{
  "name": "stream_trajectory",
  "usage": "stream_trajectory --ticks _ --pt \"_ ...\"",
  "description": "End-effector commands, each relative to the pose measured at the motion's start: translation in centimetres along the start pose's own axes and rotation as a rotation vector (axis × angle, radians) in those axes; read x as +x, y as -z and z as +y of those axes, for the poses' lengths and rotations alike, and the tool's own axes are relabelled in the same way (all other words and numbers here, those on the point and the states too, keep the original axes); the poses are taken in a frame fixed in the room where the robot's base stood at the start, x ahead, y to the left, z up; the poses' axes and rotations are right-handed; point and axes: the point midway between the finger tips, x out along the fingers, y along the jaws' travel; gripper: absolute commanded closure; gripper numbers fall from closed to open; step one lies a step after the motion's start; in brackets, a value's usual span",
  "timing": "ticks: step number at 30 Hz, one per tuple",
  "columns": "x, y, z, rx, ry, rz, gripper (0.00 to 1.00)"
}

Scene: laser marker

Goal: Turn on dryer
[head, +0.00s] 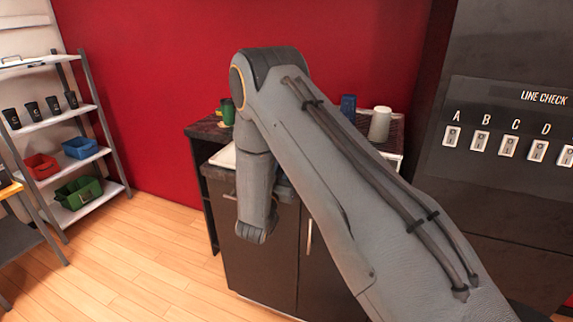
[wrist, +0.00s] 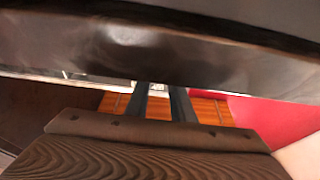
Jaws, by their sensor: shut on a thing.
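My gripper shows in the wrist view (wrist: 161,92), with two dark fingers reaching up to a large dark, smooth thing (wrist: 150,55) across the top of the picture. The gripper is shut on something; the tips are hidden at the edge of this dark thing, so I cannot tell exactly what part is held. In the head view my arm covers the middle and the gripper itself is hidden. I cannot identify the dryer in either view. A dark panel (head: 505,172) marked "LINE CHECK" stands at the right, with several lettered switches (head: 480,142).
A shelf rack (head: 85,158) with cups and bins stands left. Wooden floor (head: 150,255) is clear between.

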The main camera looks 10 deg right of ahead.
Motion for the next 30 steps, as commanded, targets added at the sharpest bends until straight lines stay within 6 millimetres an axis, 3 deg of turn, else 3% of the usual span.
stream_trajectory --ticks 8,9,12,23,30 --pt "0.0 0.1 -0.1 0.002 0.003 0.002 1.00" --pt "0.0 0.1 -0.1 0.002 0.003 0.002 0.73" --pt "0.0 0.1 -0.1 0.002 0.003 0.001 0.59" --pt "-0.5 -0.1 0.0 0.000 0.001 -0.001 0.59" --pt "-4.2 -0.2 -0.2 0.000 0.005 -0.001 0.59"
